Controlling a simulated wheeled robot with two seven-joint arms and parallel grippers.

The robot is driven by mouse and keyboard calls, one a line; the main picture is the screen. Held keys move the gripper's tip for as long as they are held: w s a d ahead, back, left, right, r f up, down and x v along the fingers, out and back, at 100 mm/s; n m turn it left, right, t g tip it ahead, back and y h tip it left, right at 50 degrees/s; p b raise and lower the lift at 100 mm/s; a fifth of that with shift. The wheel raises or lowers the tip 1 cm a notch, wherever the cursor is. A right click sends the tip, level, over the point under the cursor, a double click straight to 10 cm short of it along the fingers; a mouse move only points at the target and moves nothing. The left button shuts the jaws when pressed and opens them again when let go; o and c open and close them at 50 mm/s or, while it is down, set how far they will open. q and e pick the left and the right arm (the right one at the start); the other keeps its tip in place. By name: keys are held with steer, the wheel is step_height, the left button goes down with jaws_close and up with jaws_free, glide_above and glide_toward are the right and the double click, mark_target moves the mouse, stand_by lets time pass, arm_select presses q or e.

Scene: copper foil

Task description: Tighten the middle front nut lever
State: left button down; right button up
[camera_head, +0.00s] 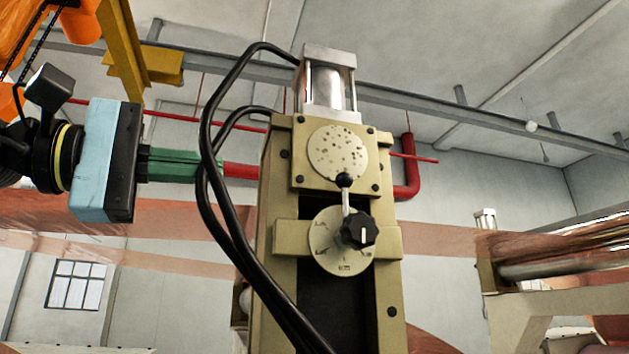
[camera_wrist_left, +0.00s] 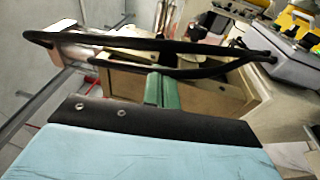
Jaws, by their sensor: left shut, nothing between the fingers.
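The lever (camera_head: 347,200) is a short silver rod with a black ball end, standing nearly upright on the front of a cream machine column (camera_head: 285,240). Its lower end meets a black lobed knob (camera_head: 358,231) on a cream round dial (camera_head: 327,248). My left gripper (camera_head: 220,164) has green fingers, shut and empty, to the left of the column and pointing right. Its tips are close to the black hoses; I cannot tell whether they touch. The left wrist view also shows the green fingers (camera_wrist_left: 160,90) before the machine, with the lever not clearly visible. My right gripper is not in view.
Two black hoses (camera_head: 206,155) loop between my left gripper and the column. A silver cylinder (camera_head: 328,85) tops the column. A red pipe (camera_head: 408,180) runs behind. Copper-coloured foil rollers (camera_head: 560,255) stand at the right. The space before the dial looks clear.

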arm_select(q)
steer(key=p, duration=0.1)
glide_toward(340, 174)
steer(key=x, duration=0.1)
steer(key=p+x, duration=0.1)
steer(key=x, duration=0.3)
steer(key=shift+w+f+p, duration=0.25)
steer(key=shift+p, duration=0.1)
steer(key=shift+w+d, duration=0.4)
steer(key=shift+d, duration=0.2)
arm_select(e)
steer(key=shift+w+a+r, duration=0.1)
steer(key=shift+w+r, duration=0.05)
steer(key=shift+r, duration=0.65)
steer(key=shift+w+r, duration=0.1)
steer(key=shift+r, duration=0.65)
